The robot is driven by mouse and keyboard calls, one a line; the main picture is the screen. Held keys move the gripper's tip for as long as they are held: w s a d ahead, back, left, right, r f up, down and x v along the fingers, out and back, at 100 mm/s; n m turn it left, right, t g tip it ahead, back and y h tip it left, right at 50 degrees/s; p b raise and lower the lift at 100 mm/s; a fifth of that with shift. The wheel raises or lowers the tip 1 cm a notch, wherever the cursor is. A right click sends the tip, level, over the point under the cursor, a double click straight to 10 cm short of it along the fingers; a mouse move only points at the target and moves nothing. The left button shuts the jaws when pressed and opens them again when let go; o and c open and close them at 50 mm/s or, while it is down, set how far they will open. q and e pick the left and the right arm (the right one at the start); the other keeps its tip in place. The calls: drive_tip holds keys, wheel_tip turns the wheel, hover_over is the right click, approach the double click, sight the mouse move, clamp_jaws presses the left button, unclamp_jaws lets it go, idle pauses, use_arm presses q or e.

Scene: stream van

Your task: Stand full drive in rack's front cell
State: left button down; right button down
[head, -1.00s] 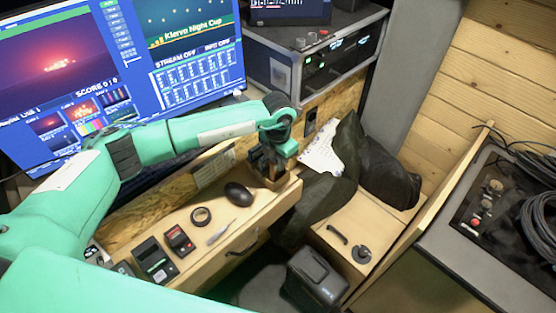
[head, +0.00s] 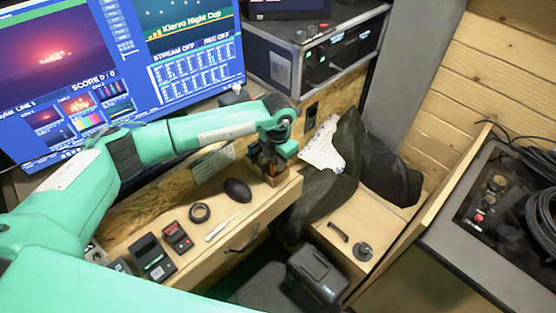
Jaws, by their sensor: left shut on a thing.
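My left gripper (head: 268,163) points down at the small wooden rack (head: 274,179) at the desk's right end. It is shut on a dark thing, likely the drive, mostly hidden by the fingers. I cannot tell whether the held thing is inside a cell or just above it. The rack's cells are largely hidden behind the gripper. My right gripper is out of view.
On the desk lie a black mouse (head: 237,190), a tape roll (head: 200,213), a pale pen-like tool (head: 220,229), a small device with a red mark (head: 177,237) and a larger dark device (head: 153,258). A monitor (head: 70,75) stands behind.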

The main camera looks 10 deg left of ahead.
use_arm(q)
drive_tip(key=shift+f+b, duration=0.3)
drive_tip(key=shift+f, duration=0.15)
drive_tip(key=c, duration=1.3)
unclamp_jaws()
drive_tip(key=shift+r, duration=0.1)
